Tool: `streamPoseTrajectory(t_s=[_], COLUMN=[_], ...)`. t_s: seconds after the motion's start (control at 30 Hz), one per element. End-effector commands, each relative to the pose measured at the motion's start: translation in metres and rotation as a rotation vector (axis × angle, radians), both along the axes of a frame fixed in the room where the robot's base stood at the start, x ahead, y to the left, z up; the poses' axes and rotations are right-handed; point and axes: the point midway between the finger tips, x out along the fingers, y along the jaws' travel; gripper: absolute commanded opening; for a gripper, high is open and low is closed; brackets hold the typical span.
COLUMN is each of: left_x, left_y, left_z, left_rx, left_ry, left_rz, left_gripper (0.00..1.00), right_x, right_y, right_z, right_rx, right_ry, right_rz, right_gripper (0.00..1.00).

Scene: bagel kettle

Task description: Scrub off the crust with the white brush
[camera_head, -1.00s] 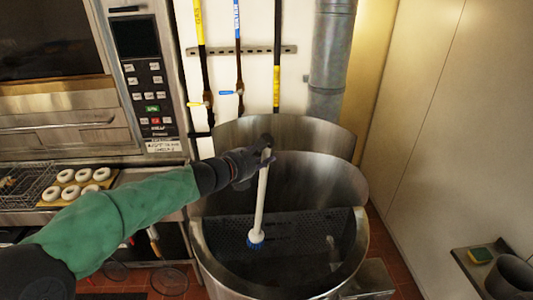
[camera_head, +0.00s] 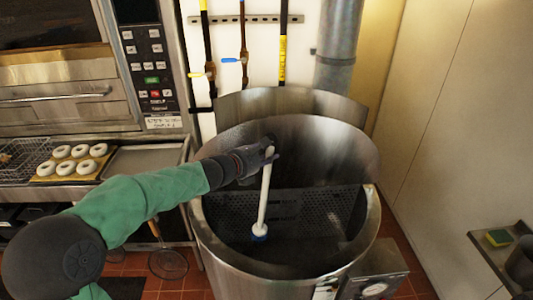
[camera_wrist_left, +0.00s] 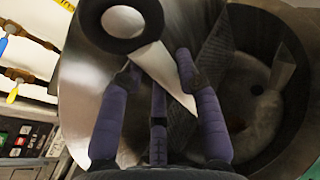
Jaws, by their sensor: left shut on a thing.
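The white brush (camera_head: 264,200) has a long white handle and a blue-edged head. My left gripper (camera_head: 256,160) is shut on the upper part of its handle. The brush hangs nearly upright inside the steel kettle (camera_head: 230,262), with its head low over the kettle's inside. Whether the bristles touch a surface I cannot tell. In the left wrist view the handle (camera_wrist_left: 160,60) passes between my dark fingers, with its dark ring-shaped end close to the camera. A greyish patch (camera_wrist_left: 262,130) on the kettle's inner surface shows there; it may be crust. My right gripper does not show.
A perforated plate (camera_head: 312,207) stands inside the kettle. Bagels lie on a board (camera_head: 42,178) at the left, beside a wire basket. A yellow-green sponge (camera_head: 499,238) sits on a shelf at the right. Pipes run up the wall behind.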

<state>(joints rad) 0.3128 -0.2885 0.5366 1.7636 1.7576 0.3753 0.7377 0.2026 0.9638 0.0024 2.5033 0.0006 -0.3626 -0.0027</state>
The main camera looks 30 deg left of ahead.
Motion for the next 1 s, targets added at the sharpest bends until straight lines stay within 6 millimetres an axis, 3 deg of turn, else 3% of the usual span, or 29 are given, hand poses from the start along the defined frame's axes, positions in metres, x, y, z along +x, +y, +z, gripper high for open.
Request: streamPoseTrajectory(t_s=[0.1, 1.0], left_x=[0.003, 0.024], left_y=[0.002, 0.015], left_z=[-0.027, -0.173], left_rx=[-0.001, 0.000], left_ry=[0.000, -0.002], left_rz=[0.000, -0.001], left_gripper=[0.00, 0.00], right_x=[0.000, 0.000], right_y=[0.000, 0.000], right_z=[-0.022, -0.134], right_rx=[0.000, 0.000], right_ry=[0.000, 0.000], right_rz=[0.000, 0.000], right_gripper=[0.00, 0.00])
